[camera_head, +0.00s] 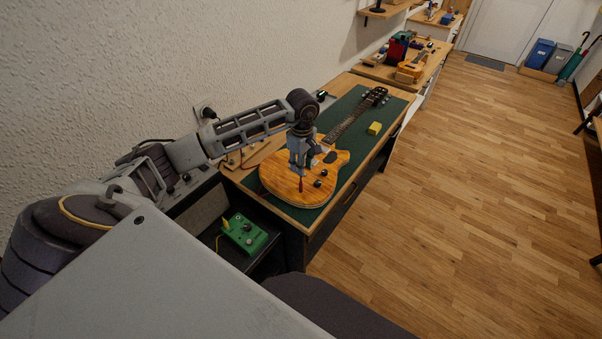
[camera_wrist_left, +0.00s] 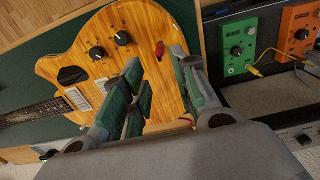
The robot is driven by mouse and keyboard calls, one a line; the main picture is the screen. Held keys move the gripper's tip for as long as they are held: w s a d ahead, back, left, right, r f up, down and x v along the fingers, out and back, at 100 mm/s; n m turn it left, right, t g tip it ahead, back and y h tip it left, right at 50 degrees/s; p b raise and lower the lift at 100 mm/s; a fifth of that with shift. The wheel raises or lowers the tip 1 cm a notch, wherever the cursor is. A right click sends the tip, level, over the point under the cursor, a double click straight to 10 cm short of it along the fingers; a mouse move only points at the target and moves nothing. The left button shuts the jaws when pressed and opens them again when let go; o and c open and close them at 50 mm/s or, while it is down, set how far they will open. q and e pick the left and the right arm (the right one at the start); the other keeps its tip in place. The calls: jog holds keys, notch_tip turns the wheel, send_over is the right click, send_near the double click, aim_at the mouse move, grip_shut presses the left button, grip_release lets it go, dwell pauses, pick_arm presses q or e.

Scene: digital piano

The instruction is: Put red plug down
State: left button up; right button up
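The red plug (camera_head: 301,184) is a small red piece at the near end of the orange wood-grain guitar (camera_head: 283,184), below my left gripper (camera_head: 301,165). In the left wrist view the red plug (camera_wrist_left: 160,49) shows against the guitar body (camera_wrist_left: 152,22), between and just beyond the fingertips. The left gripper (camera_wrist_left: 156,60) has its two green-padded fingers spread, with guitar surface visible between them. The fingers look apart from the plug. I cannot tell whether the plug lies on the guitar or stands in it. My right gripper is not in view.
The guitar lies on a green mat (camera_head: 347,105) on a workbench. A yellow block (camera_head: 375,128) sits beside its neck. A green pedal (camera_head: 244,233) is on a lower shelf; an orange pedal (camera_wrist_left: 298,32) with yellow cable shows in the wrist view.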

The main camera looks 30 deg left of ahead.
pick_arm(q)
jog(key=shift+r, duration=2.15)
